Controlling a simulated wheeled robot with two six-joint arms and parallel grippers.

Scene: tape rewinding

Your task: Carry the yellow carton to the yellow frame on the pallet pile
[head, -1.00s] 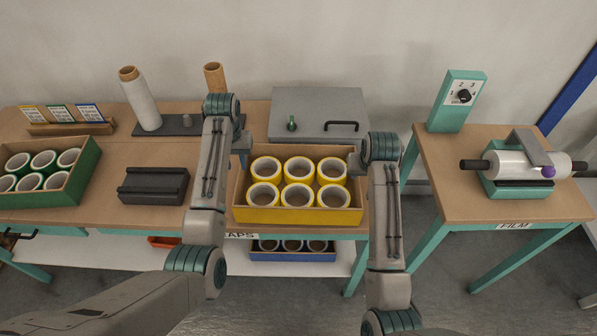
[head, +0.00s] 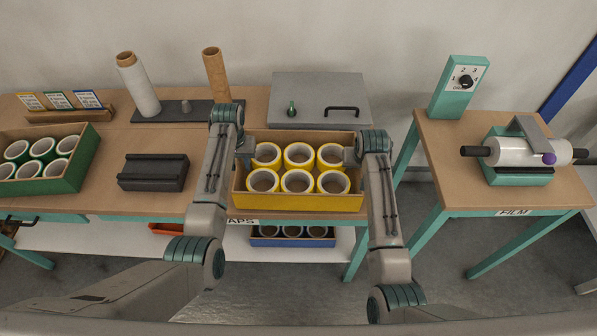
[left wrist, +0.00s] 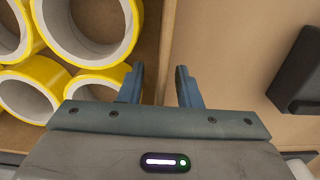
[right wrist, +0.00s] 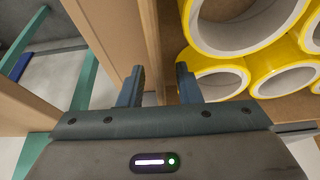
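The yellow carton (head: 297,202) stands on the wooden table. It is an open box with a yellow front, holding several yellow tape rolls in two rows. My left gripper (head: 245,151) is at its left wall; in the left wrist view (left wrist: 160,78) its fingers are apart, with the carton's wall edge running between them. My right gripper (head: 352,154) is at its right wall; in the right wrist view (right wrist: 160,78) its fingers are also apart on either side of the wall edge. The yellow frame and the pallet pile are not in view.
A grey lidded box (head: 319,96) stands behind the carton. A black block (head: 153,173) and a green carton of rolls (head: 76,169) are to the left. A blue carton (head: 291,241) sits on the lower shelf. The film table (head: 475,195) stands right, across a gap.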

